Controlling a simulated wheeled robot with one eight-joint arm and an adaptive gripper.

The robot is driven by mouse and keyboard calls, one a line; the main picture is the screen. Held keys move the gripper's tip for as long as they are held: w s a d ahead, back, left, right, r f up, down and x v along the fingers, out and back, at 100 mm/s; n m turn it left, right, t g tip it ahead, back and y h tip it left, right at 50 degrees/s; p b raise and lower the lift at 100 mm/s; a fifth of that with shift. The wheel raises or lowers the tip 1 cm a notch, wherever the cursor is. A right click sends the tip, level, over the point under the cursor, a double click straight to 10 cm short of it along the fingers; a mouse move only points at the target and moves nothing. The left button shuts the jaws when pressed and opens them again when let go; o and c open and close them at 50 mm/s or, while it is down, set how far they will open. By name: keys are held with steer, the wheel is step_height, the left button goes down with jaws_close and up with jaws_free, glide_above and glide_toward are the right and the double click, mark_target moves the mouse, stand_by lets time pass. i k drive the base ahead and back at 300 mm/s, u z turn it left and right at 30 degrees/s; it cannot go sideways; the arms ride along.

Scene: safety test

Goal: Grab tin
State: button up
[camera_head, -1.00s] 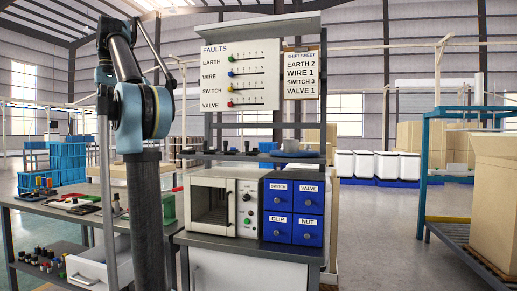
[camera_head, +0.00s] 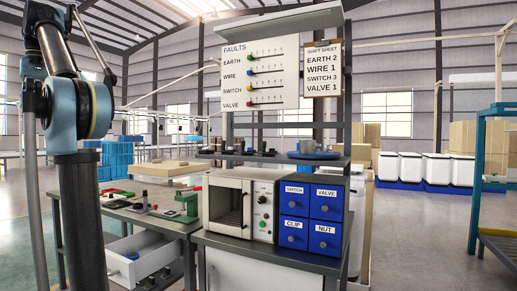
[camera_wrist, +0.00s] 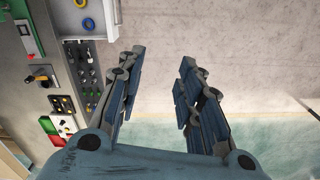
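I cannot make out a thing that is clearly a tin. Several small dark items (camera_head: 262,150) and a low blue-grey item (camera_head: 307,148) stand on the shelf above the white oven-like box (camera_head: 240,208); they are too small to name surely. My gripper (camera_wrist: 163,56) is open and empty in the wrist view, its two fingers apart over bare floor. In the head view my arm stands at the left and the gripper is out of the picture.
An open white drawer (camera_head: 150,258) juts from the left bench; a blue ring (camera_wrist: 88,23) and a yellow ring show there in the wrist view. Blue labelled drawers (camera_head: 310,215) stand right of the oven-like box. A green press (camera_head: 188,203) is on the bench.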

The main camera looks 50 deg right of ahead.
mark_target(306, 146)
steer(key=z, duration=0.1)
steer(key=k, duration=0.8)
steer(key=z, duration=2.1)
